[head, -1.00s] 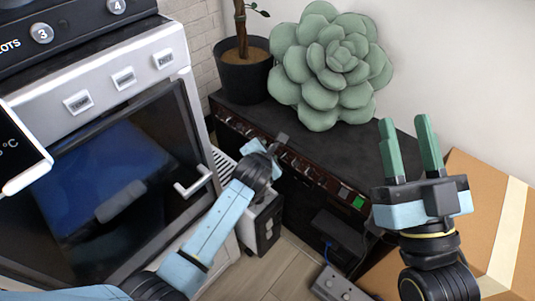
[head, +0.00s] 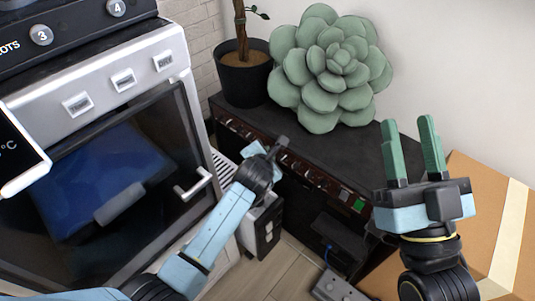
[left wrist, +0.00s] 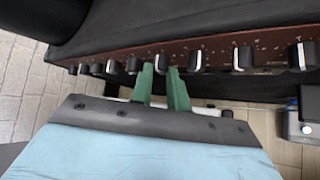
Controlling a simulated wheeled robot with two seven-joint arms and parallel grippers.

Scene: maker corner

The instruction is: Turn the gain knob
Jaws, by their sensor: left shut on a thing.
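A black amplifier (head: 350,165) has a reddish-brown front panel with a row of knobs, also seen in the left wrist view (left wrist: 220,54). My left gripper (head: 278,150) is at this panel; its fingertips are hard to see in the head view. In the left wrist view its green fingers (left wrist: 162,78) are closed around one dark knob (left wrist: 161,63) in the row. Other knobs with pale marks stand on both sides of it. I cannot read which knob is gain. My right gripper (head: 410,150) is open and empty, raised in front of the amplifier's right end.
A green succulent-shaped object (head: 330,70) and a potted plant (head: 244,75) stand on the amplifier. An oven (head: 100,120) is at left, a cardboard box (head: 485,230) at right. A small grey box (head: 338,288) sits low in front.

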